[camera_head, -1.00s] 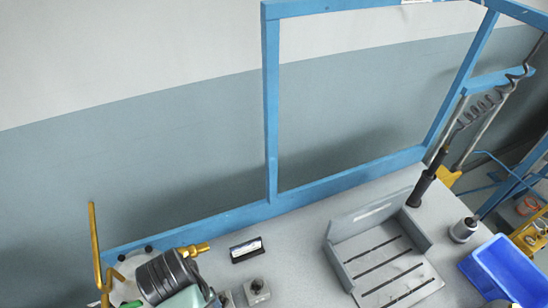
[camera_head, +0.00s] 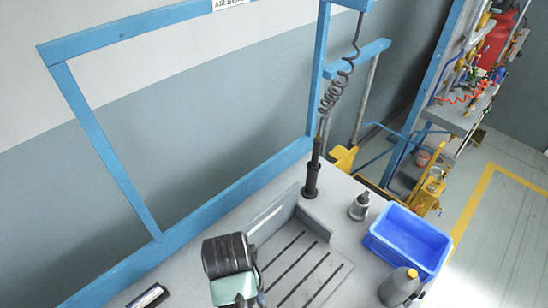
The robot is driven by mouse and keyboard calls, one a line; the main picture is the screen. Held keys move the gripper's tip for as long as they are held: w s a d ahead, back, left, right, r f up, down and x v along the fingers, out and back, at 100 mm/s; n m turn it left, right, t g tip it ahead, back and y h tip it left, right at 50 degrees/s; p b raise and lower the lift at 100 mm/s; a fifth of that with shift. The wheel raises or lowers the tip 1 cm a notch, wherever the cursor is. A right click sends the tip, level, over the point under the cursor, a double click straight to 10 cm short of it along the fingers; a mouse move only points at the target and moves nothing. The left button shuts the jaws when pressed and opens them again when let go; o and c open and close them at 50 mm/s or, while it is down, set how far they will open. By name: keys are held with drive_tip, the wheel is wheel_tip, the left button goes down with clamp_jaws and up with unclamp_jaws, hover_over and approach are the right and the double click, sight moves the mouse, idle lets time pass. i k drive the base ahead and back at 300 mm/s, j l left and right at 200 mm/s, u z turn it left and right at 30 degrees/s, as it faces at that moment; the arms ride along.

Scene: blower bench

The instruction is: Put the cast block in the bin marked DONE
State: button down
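I cannot make out the cast block in the current view. A blue open bin (camera_head: 408,240) stands at the right end of the bench. Its inside looks empty where I can see it, and no DONE mark is readable on it. A dark ribbed cylinder with a grey-green body (camera_head: 228,256), which looks like part of my arm, rises at the bottom centre in front of the slotted fixture. My gripper's fingers do not show.
The grey slotted fixture (camera_head: 318,226) with raised walls fills the bench middle. A black tool (camera_head: 312,172) hangs by a coiled hose behind it. A grey bottle (camera_head: 398,287) and a small grey canister (camera_head: 359,207) stand near the bin. A black label holder (camera_head: 148,297) lies lower left.

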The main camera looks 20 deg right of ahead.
sight(402, 248)
drive_tip(key=i+l+z, duration=0.1)
drive_tip(key=l, duration=0.35)
drive_tip(key=i+l, duration=0.2)
drive_tip(key=l, duration=0.2)
drive_tip(key=i+l+z, duration=0.15)
drive_tip(key=l, duration=0.25)
drive_tip(key=i+l, duration=0.25)
drive_tip(key=l, duration=0.15)
drive_tip(key=z, duration=0.05)
